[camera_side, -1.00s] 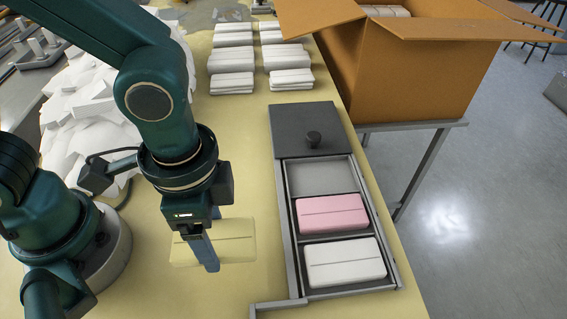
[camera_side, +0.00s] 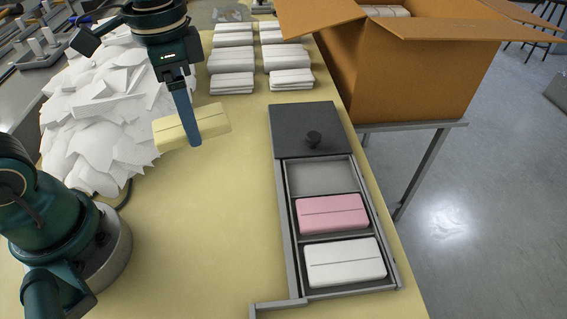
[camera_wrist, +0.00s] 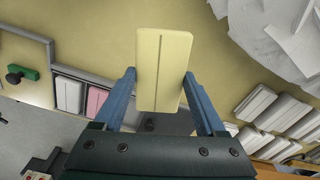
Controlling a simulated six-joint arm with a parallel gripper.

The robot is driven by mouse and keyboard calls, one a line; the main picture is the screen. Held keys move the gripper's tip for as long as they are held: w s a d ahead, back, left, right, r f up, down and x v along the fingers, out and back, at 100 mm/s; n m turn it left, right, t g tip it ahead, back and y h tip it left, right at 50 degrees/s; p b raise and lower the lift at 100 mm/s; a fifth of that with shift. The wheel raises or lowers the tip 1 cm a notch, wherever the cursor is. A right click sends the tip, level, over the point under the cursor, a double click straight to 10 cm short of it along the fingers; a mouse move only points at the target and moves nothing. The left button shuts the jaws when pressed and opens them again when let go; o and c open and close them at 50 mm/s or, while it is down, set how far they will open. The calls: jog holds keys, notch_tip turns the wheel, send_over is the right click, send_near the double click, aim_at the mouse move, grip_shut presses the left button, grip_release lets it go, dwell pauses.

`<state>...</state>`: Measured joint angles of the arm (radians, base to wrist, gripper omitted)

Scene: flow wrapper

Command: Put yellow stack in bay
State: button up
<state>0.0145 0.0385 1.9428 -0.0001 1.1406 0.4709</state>
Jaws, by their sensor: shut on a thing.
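The pale yellow stack (camera_side: 168,133) is held in my gripper (camera_side: 188,132), above the table and left of the tray. In the wrist view the yellow stack (camera_wrist: 163,70) sits between the two blue fingers, its long side running away from my wrist. My gripper is shut on its sides. The grey tray (camera_side: 292,232) has a row of bays at the right. The far bay (camera_side: 322,177) is empty. The middle bay holds a pink stack (camera_side: 332,214), and the near bay holds a white stack (camera_side: 345,262).
A dark lid with a knob (camera_side: 313,139) covers the tray's far end. Several white stacks (camera_side: 232,60) stand behind. A white paper heap (camera_side: 100,110) lies at the left. An open cardboard box (camera_side: 415,80) stands at the right. The table front (camera_side: 190,230) is clear.

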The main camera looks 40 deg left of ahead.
jog(key=shift+w+a+r+n, duration=1.7)
jog(key=shift+a+r+n, duration=0.5)
jog(key=shift+n, duration=1.1)
jog(key=w+a+f+n, duration=0.2)
jog(key=f, duration=0.2)
jog(key=w+a+f+n, duration=0.2)
jog(key=f+n, duration=0.1)
jog(key=f, duration=0.1)
jog(key=w+a+f+n, duration=0.2)
jog(key=f+n, duration=0.1)
jog(key=f, duration=0.1)
jog(key=shift+a+f, duration=0.15)
jog(key=shift+f, duration=0.2)
jog(key=shift+w+f, duration=0.1)
jog(key=shift+f, duration=2)
jog(key=shift+f, duration=0.1)
